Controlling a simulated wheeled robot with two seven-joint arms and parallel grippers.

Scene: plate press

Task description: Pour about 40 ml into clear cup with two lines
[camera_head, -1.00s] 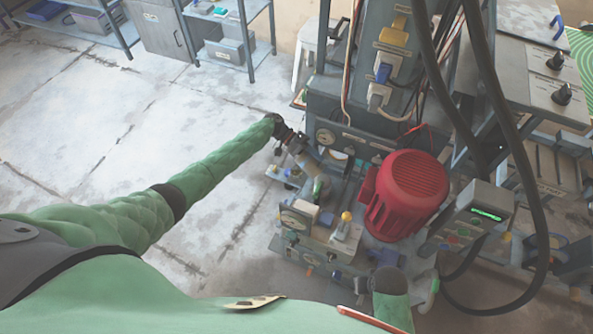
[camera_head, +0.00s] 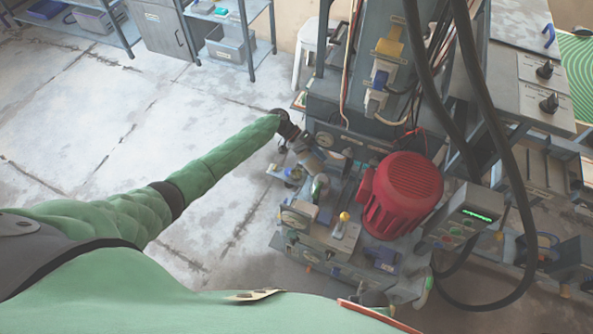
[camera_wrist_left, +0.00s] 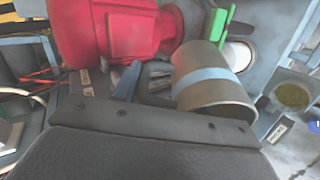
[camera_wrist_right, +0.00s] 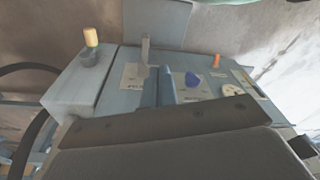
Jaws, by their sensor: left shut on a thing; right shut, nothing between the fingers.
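My left gripper (camera_head: 303,146) is shut on a grey-brown metal cup with a pale blue band (camera_wrist_left: 210,80), held tilted on its side. In the head view the held cup (camera_head: 313,164) is small, above the left side of the machine bench. A white round opening (camera_wrist_left: 238,55) lies beyond the cup in the left wrist view. I cannot make out a clear cup with two lines. My right gripper (camera_wrist_right: 155,92) is shut and empty, low over a panel of the bench; in the head view it is mostly hidden at the bottom edge.
A red motor (camera_head: 403,195) stands right of the held cup. A round dish with greenish contents (camera_wrist_left: 293,95) is at right in the left wrist view. Black hoses (camera_head: 530,200) hang at right.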

